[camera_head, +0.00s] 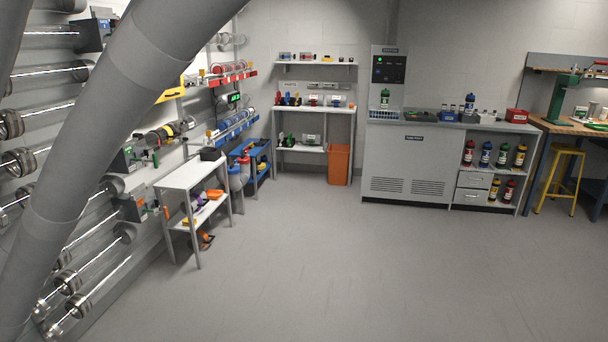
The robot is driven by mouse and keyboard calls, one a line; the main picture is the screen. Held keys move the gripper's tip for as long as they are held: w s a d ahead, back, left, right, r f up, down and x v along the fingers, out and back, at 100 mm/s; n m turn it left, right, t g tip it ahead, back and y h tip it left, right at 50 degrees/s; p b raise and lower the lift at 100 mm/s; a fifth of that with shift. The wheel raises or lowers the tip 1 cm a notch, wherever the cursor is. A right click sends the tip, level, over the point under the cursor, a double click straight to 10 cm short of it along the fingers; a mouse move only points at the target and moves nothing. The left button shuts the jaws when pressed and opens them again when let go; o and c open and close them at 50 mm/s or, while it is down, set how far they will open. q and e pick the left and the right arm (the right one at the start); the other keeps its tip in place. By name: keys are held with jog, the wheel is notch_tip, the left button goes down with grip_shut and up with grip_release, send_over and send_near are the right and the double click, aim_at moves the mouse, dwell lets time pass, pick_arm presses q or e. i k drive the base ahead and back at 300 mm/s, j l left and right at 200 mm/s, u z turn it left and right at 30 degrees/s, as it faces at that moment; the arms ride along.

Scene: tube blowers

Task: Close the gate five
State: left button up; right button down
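No gate marked five can be made out. Several clear tubes with metal end collars run along the left wall. Grey box-like units with small coloured handles are fixed among them: an upper unit (92,36), a middle unit (126,159) with a green handle, and a lower unit (131,208). Their labels are too small to read, and I cannot tell whether any of them is a gate or is open. A large grey cylindrical form crosses the foreground and hides part of this wall. Neither of my grippers is in view.
A white side table (190,175) stands near the left wall, with a blue cart (253,160) behind it. An orange bin (339,164), a grey cabinet (408,158) and a yellow stool (562,165) stand farther back. The grey floor (370,265) is clear in the middle and right.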

aim_at(156, 212)
jog(key=i+u, duration=0.1)
jog(key=i, duration=0.5)
jog(key=i+l+u, duration=0.1)
jog(key=i, duration=0.45)
jog(key=i+l+u, duration=0.1)
jog(key=i, duration=0.5)
jog(key=l, duration=0.1)
